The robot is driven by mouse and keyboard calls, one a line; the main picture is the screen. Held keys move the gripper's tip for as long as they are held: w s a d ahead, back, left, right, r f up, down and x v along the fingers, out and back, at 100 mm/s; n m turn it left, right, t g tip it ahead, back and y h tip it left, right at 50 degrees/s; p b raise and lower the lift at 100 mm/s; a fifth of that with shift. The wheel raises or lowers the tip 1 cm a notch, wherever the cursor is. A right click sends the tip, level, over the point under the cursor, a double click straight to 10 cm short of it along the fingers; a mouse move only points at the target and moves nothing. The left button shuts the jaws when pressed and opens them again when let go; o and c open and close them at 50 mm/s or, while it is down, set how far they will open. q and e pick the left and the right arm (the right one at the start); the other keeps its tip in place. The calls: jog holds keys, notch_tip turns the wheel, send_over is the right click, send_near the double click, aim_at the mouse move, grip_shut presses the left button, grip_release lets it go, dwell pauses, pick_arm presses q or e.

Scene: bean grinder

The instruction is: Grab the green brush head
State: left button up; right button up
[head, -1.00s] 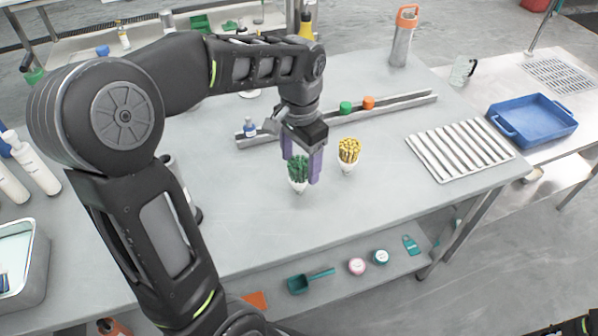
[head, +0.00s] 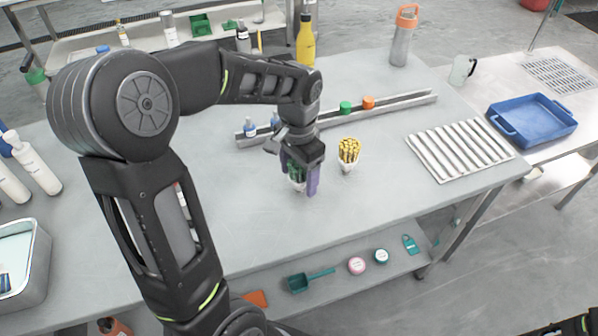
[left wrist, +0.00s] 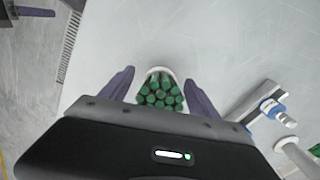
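The green brush head (head: 296,174), a white base with a bundle of green bristles, stands on the grey table. It also shows in the left wrist view (left wrist: 160,90), between the two purple fingers. My left gripper (head: 303,178) is lowered around it, fingers open on either side. In the left wrist view a gap shows between each finger and the brush head. In the head view the gripper partly hides it.
A yellow brush head (head: 348,152) stands close to the right of the gripper. Behind is a metal rail (head: 400,101) with green and orange caps and small blue-capped bottles. A ribbed tray (head: 460,151) and blue tray (head: 532,120) lie right. The front table area is clear.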

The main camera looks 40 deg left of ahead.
pick_arm(q)
jog(key=c, duration=1.4)
notch_tip(320, 180, up, 10)
jog(key=shift+r, duration=0.1)
dwell(0.6)
